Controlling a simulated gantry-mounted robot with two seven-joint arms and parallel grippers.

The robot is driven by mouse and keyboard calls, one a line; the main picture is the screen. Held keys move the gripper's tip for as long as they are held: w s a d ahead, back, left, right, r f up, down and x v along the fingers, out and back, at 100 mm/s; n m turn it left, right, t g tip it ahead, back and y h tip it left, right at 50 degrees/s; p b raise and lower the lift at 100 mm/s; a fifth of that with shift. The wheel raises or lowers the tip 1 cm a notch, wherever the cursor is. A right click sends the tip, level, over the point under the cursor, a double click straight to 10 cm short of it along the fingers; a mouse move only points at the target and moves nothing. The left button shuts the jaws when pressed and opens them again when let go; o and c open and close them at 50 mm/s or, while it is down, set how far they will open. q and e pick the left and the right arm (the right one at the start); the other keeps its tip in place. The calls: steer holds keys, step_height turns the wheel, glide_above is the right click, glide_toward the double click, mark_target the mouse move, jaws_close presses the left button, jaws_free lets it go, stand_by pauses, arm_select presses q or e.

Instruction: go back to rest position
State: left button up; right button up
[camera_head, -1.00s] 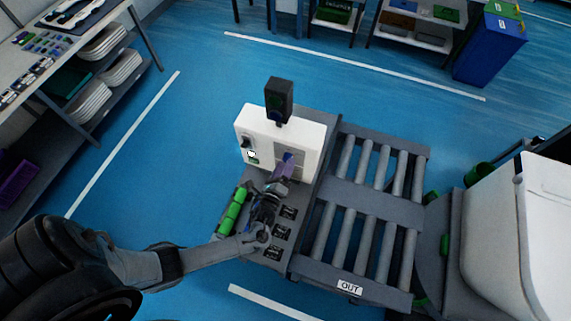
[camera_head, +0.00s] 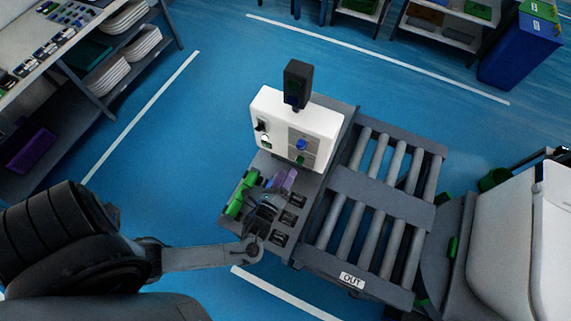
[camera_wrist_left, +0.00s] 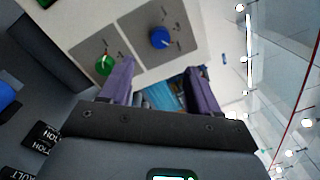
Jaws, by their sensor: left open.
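My left gripper (camera_head: 284,181) is over the grey bench beside the white control box (camera_head: 297,118). Its two purple fingers stand apart with nothing between them, as the left wrist view (camera_wrist_left: 160,88) also shows. The box carries a blue knob (camera_head: 301,145) and a green knob (camera_head: 299,160). In the left wrist view the blue knob (camera_wrist_left: 159,38) and green knob (camera_wrist_left: 104,65) are beyond the fingers, apart from them. My right gripper does not show.
A roller conveyor (camera_head: 388,196) marked OUT lies right of the box. A shelf rack (camera_head: 95,105) stands at the left. Blue floor (camera_head: 200,130) is clear between.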

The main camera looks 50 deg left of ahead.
arm_select(q)
steer(key=s+d+r+n+g+h, duration=0.4)
steer(key=r+n+g+h, duration=0.2)
steer(key=r+n+g, duration=0.45)
steer(key=s+d+r+n+g, duration=0.1)
steer(key=s+d+n+g, duration=0.1)
steer(key=s+n, duration=0.6)
steer(key=shift+s+d+r+g+h, duration=0.15)
steer(key=shift+s+d+g+h, duration=0.1)
steer(key=shift+s+g+h, duration=0.25)
steer(key=shift+s+n, duration=0.15)
steer(key=shift+n, duration=0.1)
stand_by(1.1)
